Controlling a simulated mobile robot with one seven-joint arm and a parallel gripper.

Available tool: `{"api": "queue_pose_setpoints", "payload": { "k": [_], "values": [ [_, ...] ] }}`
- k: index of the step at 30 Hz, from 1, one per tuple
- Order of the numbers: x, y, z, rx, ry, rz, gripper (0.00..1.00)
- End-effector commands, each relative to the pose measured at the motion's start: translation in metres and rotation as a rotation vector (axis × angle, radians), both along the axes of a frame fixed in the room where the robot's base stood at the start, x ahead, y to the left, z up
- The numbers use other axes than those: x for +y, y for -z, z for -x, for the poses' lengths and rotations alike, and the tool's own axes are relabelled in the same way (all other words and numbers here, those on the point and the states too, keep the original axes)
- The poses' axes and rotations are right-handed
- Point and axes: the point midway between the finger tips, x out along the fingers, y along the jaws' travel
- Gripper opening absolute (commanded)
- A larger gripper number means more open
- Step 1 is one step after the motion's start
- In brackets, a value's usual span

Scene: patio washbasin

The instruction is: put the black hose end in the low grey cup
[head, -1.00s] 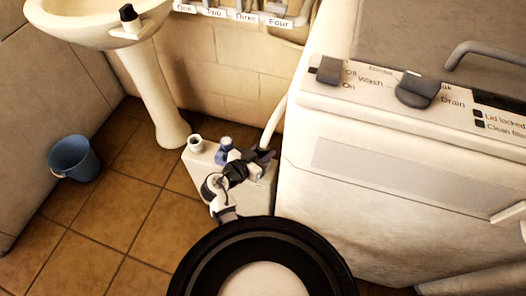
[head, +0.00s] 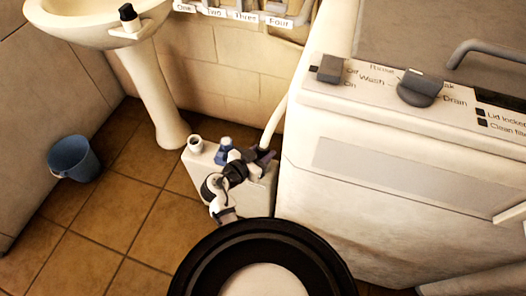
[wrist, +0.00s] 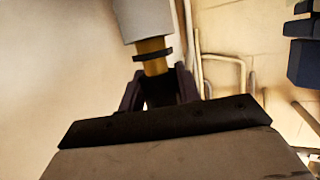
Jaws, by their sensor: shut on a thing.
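In the wrist view, my gripper (wrist: 160,82) has its dark fingers closed around a hose end (wrist: 152,55). It shows a pale grey sleeve, a brass-coloured neck and a black ring; its tip is hidden between the fingers. In the head view, my gripper (head: 268,156) is above the right part of a white box on the floor, at the lower end of a pale hose (head: 274,122). My wrist and arm cover part of the box top. I cannot make out the low grey cup for certain in either view.
The white washing machine (head: 370,200) stands close on the right. A basin pedestal (head: 165,110) and blue bucket (head: 74,158) are left. The tiled floor between is clear.

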Motion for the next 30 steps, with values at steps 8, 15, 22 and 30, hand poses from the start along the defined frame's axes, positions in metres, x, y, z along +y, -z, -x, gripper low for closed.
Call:
{"api": "queue_pose_setpoints", "payload": {
  "k": [8, 15, 22, 30],
  "values": [
    [0.000, 0.002, 0.000, -0.001, 0.000, 0.001, 0.07],
    [0.000, 0.007, 0.000, -0.001, 0.000, 0.001, 0.07],
    [0.000, 0.012, 0.000, -0.001, 0.000, 0.001, 0.07],
    [0.000, 0.011, 0.000, 0.001, 0.000, 0.001, 0.42]
  ]
}}
